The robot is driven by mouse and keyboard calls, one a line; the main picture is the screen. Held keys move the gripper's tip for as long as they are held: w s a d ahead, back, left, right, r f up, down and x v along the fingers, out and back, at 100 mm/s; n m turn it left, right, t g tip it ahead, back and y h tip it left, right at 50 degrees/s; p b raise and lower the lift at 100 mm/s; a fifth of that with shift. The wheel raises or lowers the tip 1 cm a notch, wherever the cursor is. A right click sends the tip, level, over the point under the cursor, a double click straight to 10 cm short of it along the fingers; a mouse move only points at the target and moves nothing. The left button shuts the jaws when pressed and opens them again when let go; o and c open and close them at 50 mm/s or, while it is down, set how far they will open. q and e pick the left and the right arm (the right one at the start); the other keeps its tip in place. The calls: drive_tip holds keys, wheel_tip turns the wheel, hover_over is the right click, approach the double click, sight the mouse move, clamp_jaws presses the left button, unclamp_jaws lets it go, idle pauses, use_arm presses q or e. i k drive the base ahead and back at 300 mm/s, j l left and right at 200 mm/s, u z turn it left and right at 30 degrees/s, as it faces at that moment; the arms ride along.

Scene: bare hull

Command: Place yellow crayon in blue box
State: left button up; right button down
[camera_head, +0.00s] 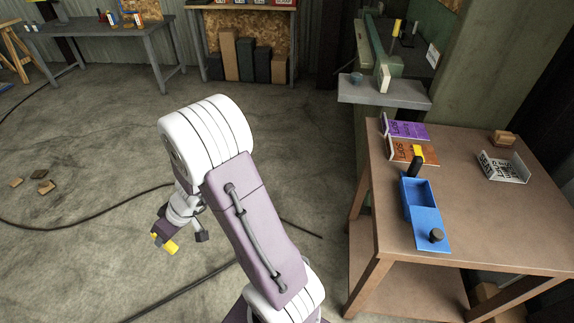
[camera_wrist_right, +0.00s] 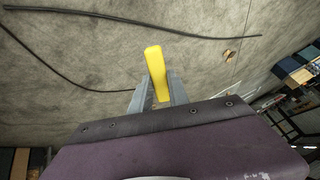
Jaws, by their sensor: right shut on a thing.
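My right gripper (camera_head: 163,240) is over the open floor, left of the brown table. It is shut on the yellow crayon (camera_head: 171,247), whose end sticks out past the fingers. In the right wrist view, the crayon (camera_wrist_right: 155,66) stands out between the two grey fingers of the right gripper (camera_wrist_right: 159,92). The blue box (camera_head: 406,198) is on the table, well to the right of the gripper. My left gripper is not in view.
The brown table (camera_head: 510,225) also bears purple (camera_head: 408,129) and orange (camera_head: 400,150) labelled holders, a white labelled holder (camera_head: 503,168) and a wooden block (camera_head: 504,138). A grey bench (camera_head: 385,93) stands behind. Cables and small blocks lie on the floor.

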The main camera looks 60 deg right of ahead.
sight(414, 200)
drive_tip(key=k+l+z, duration=0.1)
drive_tip(key=k+z, duration=0.15)
drive_tip(key=k, duration=0.25)
drive_tip(key=k+l+z, duration=0.25)
drive_tip(key=k, duration=0.2)
drive_tip(key=k+l+z, duration=0.25)
drive_tip(key=k, duration=0.2)
